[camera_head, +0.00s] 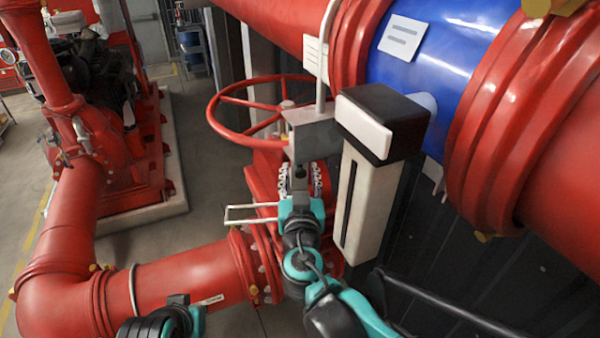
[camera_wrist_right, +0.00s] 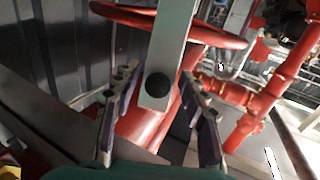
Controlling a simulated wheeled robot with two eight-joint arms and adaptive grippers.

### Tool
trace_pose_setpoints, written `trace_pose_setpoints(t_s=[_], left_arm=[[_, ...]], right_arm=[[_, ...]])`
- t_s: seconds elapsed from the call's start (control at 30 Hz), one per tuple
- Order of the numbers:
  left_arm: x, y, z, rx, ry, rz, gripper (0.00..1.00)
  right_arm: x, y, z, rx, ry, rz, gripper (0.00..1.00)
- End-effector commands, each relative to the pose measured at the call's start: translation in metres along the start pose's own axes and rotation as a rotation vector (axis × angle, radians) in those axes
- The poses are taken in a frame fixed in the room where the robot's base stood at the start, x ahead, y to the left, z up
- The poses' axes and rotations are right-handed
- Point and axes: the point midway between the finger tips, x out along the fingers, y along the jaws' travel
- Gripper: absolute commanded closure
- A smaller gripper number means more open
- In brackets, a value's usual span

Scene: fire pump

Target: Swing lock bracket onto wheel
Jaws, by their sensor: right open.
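The red handwheel (camera_head: 262,112) lies roughly level on its valve in the head view; its rim also shows in the right wrist view (camera_wrist_right: 215,36). A grey bracket (camera_head: 314,134) stands at the wheel's right side.
A white box with a black top (camera_head: 362,195) stands close right of my right gripper. A large red and blue pipe (camera_head: 440,62) crosses above. A red flanged pipe (camera_head: 190,280) runs below left. Open floor (camera_head: 165,240) lies between the pipe and the pump base.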

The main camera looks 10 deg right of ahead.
Motion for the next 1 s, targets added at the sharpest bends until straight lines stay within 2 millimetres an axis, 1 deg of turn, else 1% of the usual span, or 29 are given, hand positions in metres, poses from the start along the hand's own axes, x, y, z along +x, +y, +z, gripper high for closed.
trace_pose_setpoints(t_s=[0.23, 0.27, 0.3, 0.37, 0.4, 0.57, 0.8, 1.0], left_arm=[[0.000, 0.000, 0.000, 0.000, 0.000, 0.000, 1.00], [0.000, 0.000, 0.000, 0.000, 0.000, 0.000, 1.00], [0.000, 0.000, 0.000, 0.000, 0.000, 0.000, 1.00], [0.000, 0.000, 0.000, 0.000, 0.000, 0.000, 1.00], [0.000, 0.000, 0.000, 0.000, 0.000, 0.000, 1.00], [-0.002, 0.000, -0.001, 0.000, 0.000, 0.000, 1.00], [-0.021, 0.000, -0.015, 0.000, 0.000, 0.000, 1.00], [-0.022, 0.000, -0.016, 0.000, 0.000, 0.000, 1.00]], right_arm=[[0.001, 0.000, 0.000, 0.000, 0.000, 0.001, 0.57], [0.001, 0.000, 0.000, 0.000, 0.000, 0.001, 0.62], [0.001, 0.000, 0.000, 0.000, 0.000, 0.001, 0.73], [0.001, 0.001, 0.000, 0.000, 0.000, 0.001, 0.89], [0.001, 0.001, 0.000, 0.000, 0.000, 0.002, 0.99], [0.001, 0.001, -0.002, -0.001, -0.007, 0.003, 1.00], [0.008, 0.002, -0.014, -0.008, -0.100, 0.007, 1.00], [0.010, 0.001, -0.012, -0.011, -0.125, 0.004, 1.00]])
